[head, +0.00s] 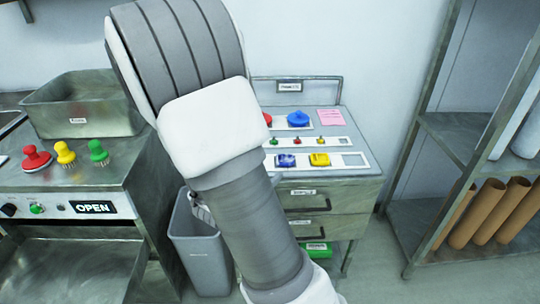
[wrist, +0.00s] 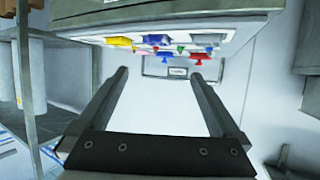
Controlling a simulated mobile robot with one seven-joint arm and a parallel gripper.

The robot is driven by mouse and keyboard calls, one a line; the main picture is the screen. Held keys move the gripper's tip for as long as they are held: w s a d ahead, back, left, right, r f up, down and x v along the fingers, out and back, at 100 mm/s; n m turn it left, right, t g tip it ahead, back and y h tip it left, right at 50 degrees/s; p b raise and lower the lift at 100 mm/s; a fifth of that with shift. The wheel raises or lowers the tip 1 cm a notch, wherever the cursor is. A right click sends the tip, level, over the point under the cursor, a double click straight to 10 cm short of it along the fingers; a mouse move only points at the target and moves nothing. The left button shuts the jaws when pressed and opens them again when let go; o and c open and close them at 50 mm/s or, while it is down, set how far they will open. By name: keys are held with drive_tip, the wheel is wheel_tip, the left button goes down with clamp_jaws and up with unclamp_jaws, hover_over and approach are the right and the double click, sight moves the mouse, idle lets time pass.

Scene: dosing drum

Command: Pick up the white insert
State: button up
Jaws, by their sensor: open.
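I cannot tell for certain which thing is the white insert. White cylinders (head: 527,135) stand on the upper shelf at the right edge of the head view, partly cut off. White strips (head: 345,161) with coloured pieces lie on the cabinet top. My gripper (wrist: 160,75) is open and empty in the wrist view, its two fingers wide apart and touching nothing.
A metal shelf rack (head: 450,130) stands at right, with brown tubes (head: 490,212) low down. A drawer cabinet (head: 335,195) stands in the middle beside a grey bin (head: 203,250). At left, red, yellow and green knobbed brushes (head: 65,154) stand near a metal tray (head: 82,112).

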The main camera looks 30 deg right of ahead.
drive_tip(key=b, duration=0.2)
approach(287, 156)
drive_tip(key=shift+w+d+f, duration=0.2)
drive_tip(key=shift+w+d, duration=0.15)
drive_tip(key=shift+w, duration=0.05)
drive_tip(key=b+x, duration=0.1)
drive_tip(key=x, duration=0.4)
drive_tip(key=shift+f, duration=0.15)
drive_tip(key=c, duration=1)
drive_tip(key=shift+c, duration=0.2)
